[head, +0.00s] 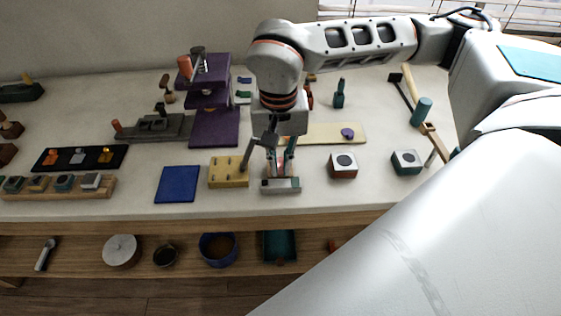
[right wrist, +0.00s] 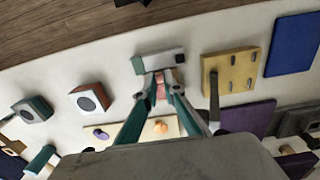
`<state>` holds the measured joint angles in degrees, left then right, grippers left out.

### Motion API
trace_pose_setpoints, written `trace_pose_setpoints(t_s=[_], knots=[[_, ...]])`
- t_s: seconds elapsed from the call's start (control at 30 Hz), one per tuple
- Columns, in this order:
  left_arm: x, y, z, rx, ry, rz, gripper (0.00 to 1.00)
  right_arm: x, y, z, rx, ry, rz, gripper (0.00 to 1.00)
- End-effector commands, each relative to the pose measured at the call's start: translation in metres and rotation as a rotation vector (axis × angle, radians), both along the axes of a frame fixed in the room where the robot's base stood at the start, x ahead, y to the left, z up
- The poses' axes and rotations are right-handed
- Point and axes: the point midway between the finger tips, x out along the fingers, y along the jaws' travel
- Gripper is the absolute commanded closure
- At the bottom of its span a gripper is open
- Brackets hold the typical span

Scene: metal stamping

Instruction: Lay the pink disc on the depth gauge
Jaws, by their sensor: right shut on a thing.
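My right gripper (head: 281,173) points down over the front of the workbench, with its fingers shut on the small pink disc. In the right wrist view the pink disc (right wrist: 160,86) shows between the fingertips (right wrist: 161,92). The depth gauge, a low grey block with a teal end (head: 281,186), is just below and in front of the fingertips. It also shows in the right wrist view (right wrist: 160,62), right beyond the fingertips. I cannot tell whether the disc touches the gauge. My left gripper is not in view.
A yellow block with pegs (head: 229,172) stands close left of the gauge, then a blue mat (head: 177,184). A cream board (head: 325,132) and a purple press (head: 210,97) lie behind.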

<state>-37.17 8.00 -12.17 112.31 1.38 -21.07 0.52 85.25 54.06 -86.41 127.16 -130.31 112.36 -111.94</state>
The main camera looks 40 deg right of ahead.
Motion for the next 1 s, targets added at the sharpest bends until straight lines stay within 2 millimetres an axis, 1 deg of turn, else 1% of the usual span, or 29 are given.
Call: trace_pose_setpoints(t_s=[1.0], knots=[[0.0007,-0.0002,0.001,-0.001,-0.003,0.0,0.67,0.0002,0.0,-0.0047,0.0,0.0,0.0,1.0]])
